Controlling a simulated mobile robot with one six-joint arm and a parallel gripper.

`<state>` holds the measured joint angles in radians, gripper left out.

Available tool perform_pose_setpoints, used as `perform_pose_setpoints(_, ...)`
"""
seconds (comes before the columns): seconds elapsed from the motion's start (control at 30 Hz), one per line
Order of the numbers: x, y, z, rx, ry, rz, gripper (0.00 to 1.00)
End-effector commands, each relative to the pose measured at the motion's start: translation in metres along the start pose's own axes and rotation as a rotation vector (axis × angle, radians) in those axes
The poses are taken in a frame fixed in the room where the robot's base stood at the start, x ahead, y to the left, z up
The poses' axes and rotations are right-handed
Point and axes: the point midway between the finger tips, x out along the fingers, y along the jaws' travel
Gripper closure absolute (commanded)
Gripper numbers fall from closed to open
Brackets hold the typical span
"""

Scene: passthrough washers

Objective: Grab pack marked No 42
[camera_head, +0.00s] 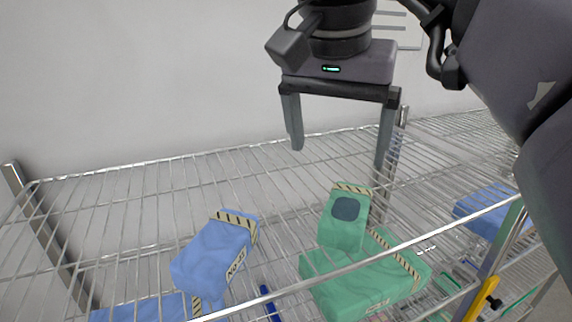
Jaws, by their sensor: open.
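My gripper (338,158) hangs open and empty at the upper middle, its two fingers pointing down, and it appears above the packs. A green pack (343,232) with a dark round patch and a striped band leans or lies on a larger green pack (350,288), whose front marking is too small to read surely. A blue pack (208,255) with a striped band is at the left; its label starts with "NO" but its number is unclear. I cannot tell which pack, if any, is marked No 42.
A wire rack (130,205) with metal rails spans the view, and a front rail crosses before the packs. More blue packs show at the lower left (140,310) and right (482,205). A yellow part (479,300) is on the right post. A pale wall stands behind.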

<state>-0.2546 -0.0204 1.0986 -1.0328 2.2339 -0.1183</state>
Motion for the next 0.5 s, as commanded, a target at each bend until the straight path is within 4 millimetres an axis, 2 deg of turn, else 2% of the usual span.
perform_pose_setpoints(0.07,-0.001,-0.001,-0.006,-0.045,0.037,-0.001,0.09)
perform_pose_setpoints(0.17,0.026,0.001,-0.007,-0.053,0.040,0.002,0.09)
perform_pose_setpoints(0.3,0.070,0.001,-0.008,-0.051,0.037,0.002,0.09)
perform_pose_setpoints(0.4,0.095,0.001,-0.009,-0.050,0.037,0.002,0.09)
perform_pose_setpoints(0.5,0.110,0.000,-0.011,-0.050,0.037,0.001,0.09)
